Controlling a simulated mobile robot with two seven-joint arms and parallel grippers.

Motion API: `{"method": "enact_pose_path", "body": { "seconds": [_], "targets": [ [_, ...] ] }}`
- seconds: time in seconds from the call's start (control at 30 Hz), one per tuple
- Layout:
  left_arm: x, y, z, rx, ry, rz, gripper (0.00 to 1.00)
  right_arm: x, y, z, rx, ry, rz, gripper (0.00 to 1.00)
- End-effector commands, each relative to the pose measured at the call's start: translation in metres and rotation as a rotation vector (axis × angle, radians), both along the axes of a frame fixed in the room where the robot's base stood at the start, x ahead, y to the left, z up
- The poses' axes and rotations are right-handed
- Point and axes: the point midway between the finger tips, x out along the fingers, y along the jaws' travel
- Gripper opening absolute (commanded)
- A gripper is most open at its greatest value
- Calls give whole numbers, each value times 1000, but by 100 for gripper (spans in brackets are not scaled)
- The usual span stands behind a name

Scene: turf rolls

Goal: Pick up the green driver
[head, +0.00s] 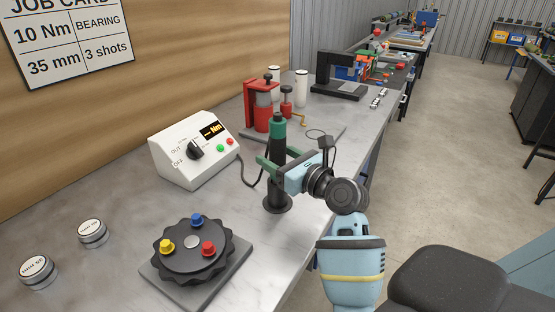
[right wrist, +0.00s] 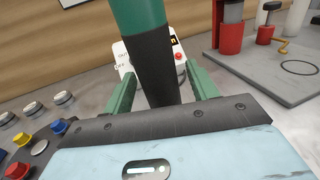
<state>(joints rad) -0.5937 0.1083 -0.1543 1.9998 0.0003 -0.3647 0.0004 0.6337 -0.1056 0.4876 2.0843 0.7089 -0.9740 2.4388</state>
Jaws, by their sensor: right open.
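The green driver (head: 278,136) stands upright in a round black base (head: 277,203) on the bench, with a green top and a dark body. In the right wrist view the driver (right wrist: 150,55) rises between the two open fingers of my right gripper (right wrist: 160,90), one finger on each side. I cannot tell whether either finger touches it. My left gripper is not in view.
A white control box (head: 193,149) stands left of the driver, with a cable running towards the driver. A black dial with coloured knobs (head: 193,249) sits in front on a grey plate. A red press (head: 262,105) stands behind. The bench's right edge runs beneath my right arm.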

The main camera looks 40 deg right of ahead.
Motion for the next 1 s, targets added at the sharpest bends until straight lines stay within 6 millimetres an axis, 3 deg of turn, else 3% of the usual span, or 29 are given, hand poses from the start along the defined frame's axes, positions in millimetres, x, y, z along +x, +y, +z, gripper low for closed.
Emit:
{"method": "enact_pose_path", "body": {
  "seconds": [0.1,0.5,0.77,1.0],
  "targets": [
    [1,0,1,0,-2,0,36,0,0,0,0,0,0,58],
    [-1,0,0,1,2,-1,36,-1,0,0,0,0,0,6],
    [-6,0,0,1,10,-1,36,-1,0,4,0,-4,-1,6],
    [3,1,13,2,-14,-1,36,-1,0,42,-1,-14,-1,6]
  ]
}}
